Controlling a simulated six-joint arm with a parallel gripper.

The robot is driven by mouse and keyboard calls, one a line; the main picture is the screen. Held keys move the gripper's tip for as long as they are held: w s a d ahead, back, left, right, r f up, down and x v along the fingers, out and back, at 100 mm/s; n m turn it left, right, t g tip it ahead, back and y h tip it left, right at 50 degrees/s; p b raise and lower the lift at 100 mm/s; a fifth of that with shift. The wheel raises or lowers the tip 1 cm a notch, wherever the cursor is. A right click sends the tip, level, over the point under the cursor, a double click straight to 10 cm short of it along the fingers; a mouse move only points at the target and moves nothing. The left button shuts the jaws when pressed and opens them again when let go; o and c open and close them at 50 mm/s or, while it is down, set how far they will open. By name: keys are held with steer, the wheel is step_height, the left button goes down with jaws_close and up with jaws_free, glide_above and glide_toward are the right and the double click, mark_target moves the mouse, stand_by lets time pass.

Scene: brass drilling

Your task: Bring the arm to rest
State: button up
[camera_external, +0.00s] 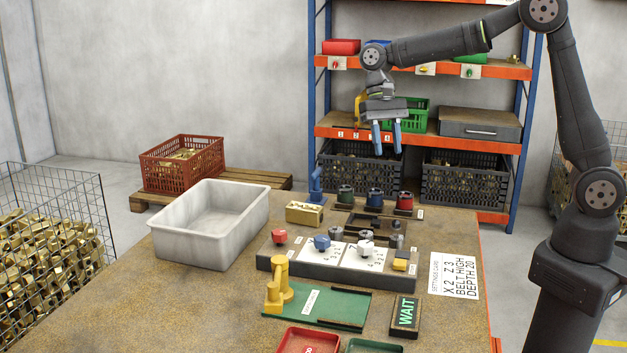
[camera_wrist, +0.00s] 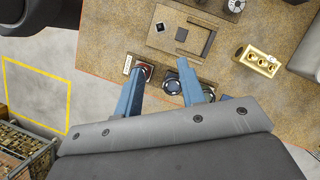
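My gripper (camera_external: 387,137) hangs from the raised arm in the external view, fingers pointing down, above the back part of the bench (camera_external: 190,285). Its two blue fingers are apart with nothing between them. In the wrist view my gripper (camera_wrist: 168,95) also shows spread fingers, with the bench and several round holders below. The fingertips are clear of the bench and the things on it.
A white bin (camera_external: 213,222), a brass block (camera_external: 304,214), a knob panel (camera_external: 330,268), a green plate (camera_external: 318,304) and a WAIT sign (camera_external: 405,316) occupy the bench. A shelf rack (camera_external: 425,72) stands behind. A red crate (camera_external: 182,163) sits on a pallet.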

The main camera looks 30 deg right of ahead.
stand_by(0.4)
steer(key=x, duration=1.7)
steer(key=shift+f, duration=0.15)
